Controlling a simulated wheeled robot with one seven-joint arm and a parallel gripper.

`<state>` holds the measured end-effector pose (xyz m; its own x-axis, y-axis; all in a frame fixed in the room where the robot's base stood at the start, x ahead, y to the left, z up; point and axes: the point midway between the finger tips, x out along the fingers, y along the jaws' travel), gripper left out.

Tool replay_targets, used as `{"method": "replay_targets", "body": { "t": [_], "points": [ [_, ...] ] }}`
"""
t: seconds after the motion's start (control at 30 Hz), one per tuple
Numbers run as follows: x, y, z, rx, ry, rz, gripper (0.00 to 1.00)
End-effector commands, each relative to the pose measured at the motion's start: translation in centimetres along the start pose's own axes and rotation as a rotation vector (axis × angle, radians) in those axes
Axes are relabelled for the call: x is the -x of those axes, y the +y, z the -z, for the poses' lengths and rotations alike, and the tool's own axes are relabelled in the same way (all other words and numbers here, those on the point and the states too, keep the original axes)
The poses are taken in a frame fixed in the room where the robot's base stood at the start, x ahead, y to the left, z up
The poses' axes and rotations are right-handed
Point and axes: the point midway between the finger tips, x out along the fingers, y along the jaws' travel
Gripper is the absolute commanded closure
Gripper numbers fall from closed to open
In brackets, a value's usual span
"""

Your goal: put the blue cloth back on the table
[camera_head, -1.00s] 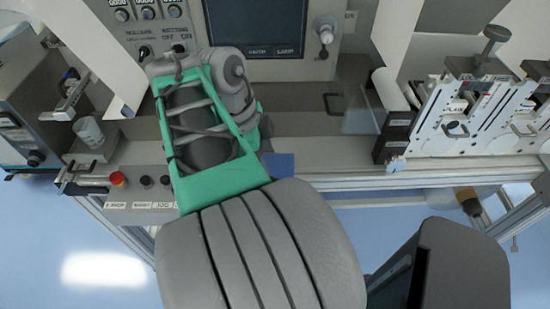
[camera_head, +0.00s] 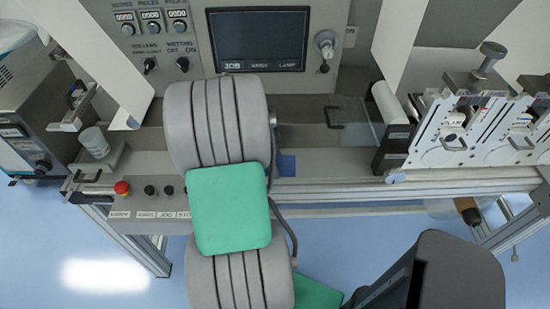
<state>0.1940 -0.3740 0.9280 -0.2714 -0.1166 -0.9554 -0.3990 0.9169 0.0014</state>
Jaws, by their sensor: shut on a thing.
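A small flat patch of blue (camera_head: 287,165), which looks like the blue cloth, shows at the right edge of my arm. It appears over the front part of the grey table surface (camera_head: 325,162). My arm covers its left part, so its full shape is hidden. My grey and green arm links fill the middle of the view, and my gripper is hidden behind them. I cannot tell whether the cloth rests on the surface or is held above it.
A control panel with a dark screen (camera_head: 258,39) stands behind the table. A red button (camera_head: 122,187) sits on the front left box. White slitting units (camera_head: 470,125) stand at the right. The surface right of the blue patch looks clear.

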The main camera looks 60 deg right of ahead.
Motion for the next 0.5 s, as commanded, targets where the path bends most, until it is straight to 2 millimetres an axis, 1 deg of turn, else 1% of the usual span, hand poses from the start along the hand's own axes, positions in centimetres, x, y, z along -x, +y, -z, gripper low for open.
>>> {"method": "replay_targets", "body": {
  "t": [0.2, 0.5],
  "points": [
    [-0.1, 0.0, -0.03, 0.0, 0.0, 0.001, 0.81],
    [-0.99, 0.01, -0.3, 0.0, 0.0, 0.001, 0.81]
  ]
}}
